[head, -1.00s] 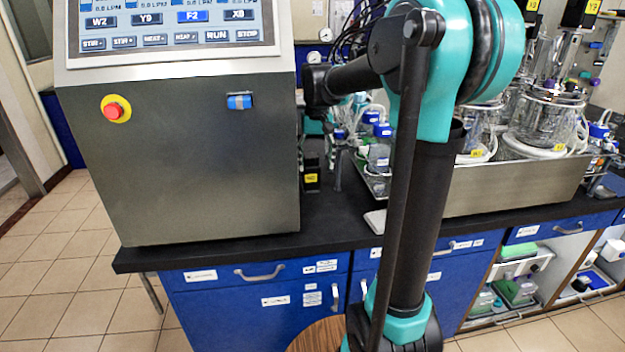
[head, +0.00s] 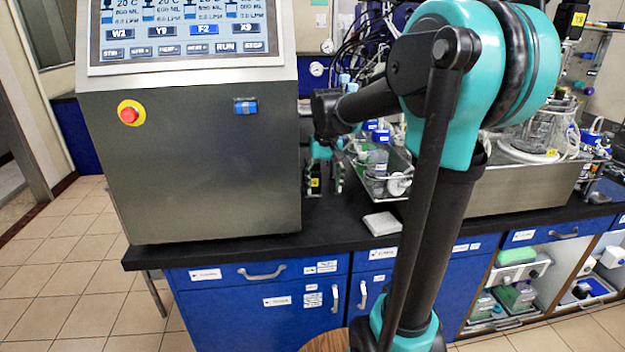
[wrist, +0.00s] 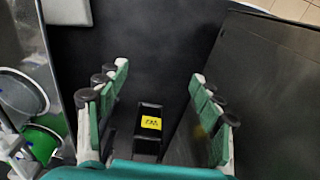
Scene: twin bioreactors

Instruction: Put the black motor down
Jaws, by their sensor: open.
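The black motor (wrist: 149,143) has a yellow label and stands on the black bench top, seen from above in the wrist view. My gripper (wrist: 160,74) is open, with its green-padded fingers spread on either side of the motor. A gap shows between the motor and each finger. The near part of the motor is hidden behind the gripper's body.
The grey control cabinet (head: 205,160) stands close on the left in the head view. A metal tray (head: 520,185) with glass vessels and tubing is on the right. A white pad (head: 382,222) lies on the bench (head: 335,232). Open bench lies in front of the motor.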

